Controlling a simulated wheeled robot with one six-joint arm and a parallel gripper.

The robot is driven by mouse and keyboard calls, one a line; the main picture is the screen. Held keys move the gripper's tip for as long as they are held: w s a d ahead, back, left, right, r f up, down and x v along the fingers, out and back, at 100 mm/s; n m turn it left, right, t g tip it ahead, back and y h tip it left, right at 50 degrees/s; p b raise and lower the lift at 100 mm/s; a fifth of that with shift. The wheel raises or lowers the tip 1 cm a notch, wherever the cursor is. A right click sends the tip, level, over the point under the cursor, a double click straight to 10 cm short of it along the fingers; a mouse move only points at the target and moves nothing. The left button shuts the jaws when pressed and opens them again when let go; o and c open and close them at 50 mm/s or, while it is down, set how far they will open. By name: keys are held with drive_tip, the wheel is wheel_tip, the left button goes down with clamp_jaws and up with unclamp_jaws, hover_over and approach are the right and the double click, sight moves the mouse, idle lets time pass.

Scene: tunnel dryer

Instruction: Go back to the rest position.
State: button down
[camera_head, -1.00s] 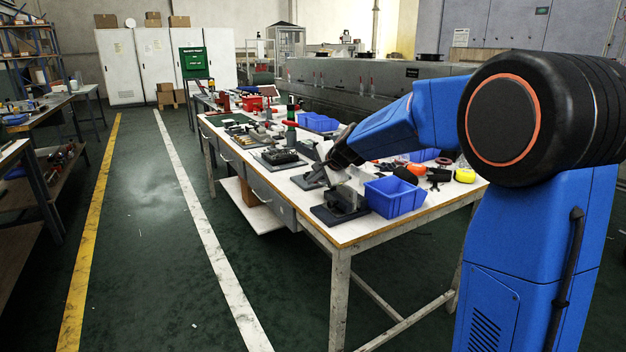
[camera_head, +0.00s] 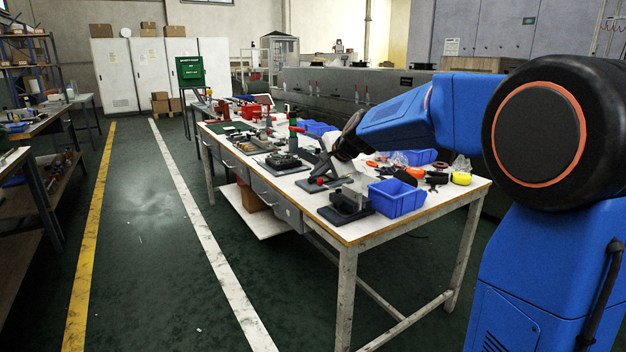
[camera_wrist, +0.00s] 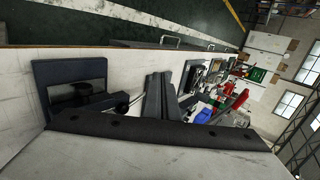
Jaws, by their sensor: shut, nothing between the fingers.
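My gripper (camera_head: 324,166) is above the near half of the long white worktable (camera_head: 424,208), over the dark fixtures and left of the blue bin. It is shut and empty. In the wrist view its dark fingers (camera_wrist: 158,96) lie side by side above the table. My arm reaches out from the right of the head view with its forearm roughly level. Part of the table behind the arm is hidden.
A dark fixture (camera_head: 346,207) and a blue bin (camera_head: 397,197) stand near the table's front corner. Several tools and fixtures spread toward the far end. Left of the table, the green floor (camera_head: 135,225) is clear between workbenches.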

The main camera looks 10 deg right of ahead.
drive_tip(key=shift+s+a+r, duration=0.1)
drive_tip(key=shift+s+r, duration=0.1)
drive_tip(key=shift+s, duration=0.05)
drive_tip(key=s+f+n+g+h, duration=0.2)
drive_tip(key=s+n, duration=0.5)
drive_tip(key=s, duration=1.7)
drive_tip(key=s+d+f+n+g, duration=0.1)
drive_tip(key=s+f, duration=0.5)
drive_tip(key=s, duration=0.6)
drive_tip(key=s+d+f+n+g+h, duration=0.1)
drive_tip(key=s+d+f+n, duration=0.2)
drive_tip(key=s, duration=0.9)
wheel_tip(320, 180, down, 3)
drive_tip(key=n, duration=0.2)
drive_tip(key=shift+s+d+n+g+h, duration=0.15)
drive_tip(key=shift+s+n+g+h, duration=0.15)
drive_tip(key=shift+n, duration=0.1)
